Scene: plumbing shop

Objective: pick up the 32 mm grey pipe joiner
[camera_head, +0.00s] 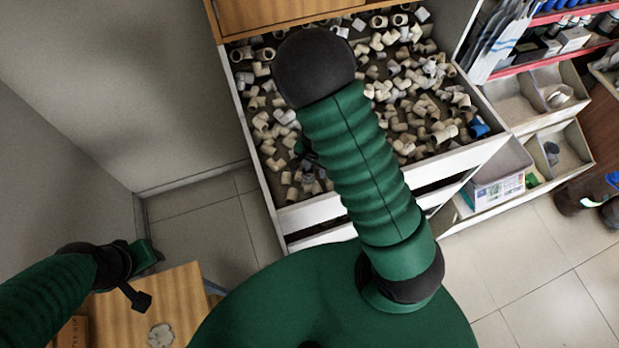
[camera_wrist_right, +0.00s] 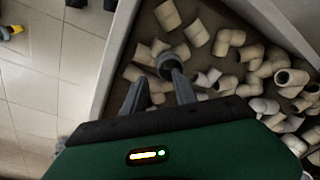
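In the right wrist view, a short grey ring-shaped piece (camera_wrist_right: 168,64), which looks like the grey pipe joiner, lies among cream fittings in the drawer. Its round opening shows. My right gripper (camera_wrist_right: 159,79) is open above the drawer. The tip of its right finger overlaps the ring in the picture; I cannot tell whether they touch. Nothing is seen held between the fingers. In the head view, my right arm covers part of the drawer, and only a small dark part of the right gripper (camera_head: 303,149) shows beside it. My left gripper (camera_head: 141,279) is over the wooden stool, its opening unclear.
The open drawer (camera_head: 349,206) has raised white walls and holds many cream elbows and tees. A blue fitting (camera_head: 478,127) lies at its right side. Shelf bins (camera_head: 578,142) stand to the right. The wooden stool (camera_head: 180,297) is at the lower left.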

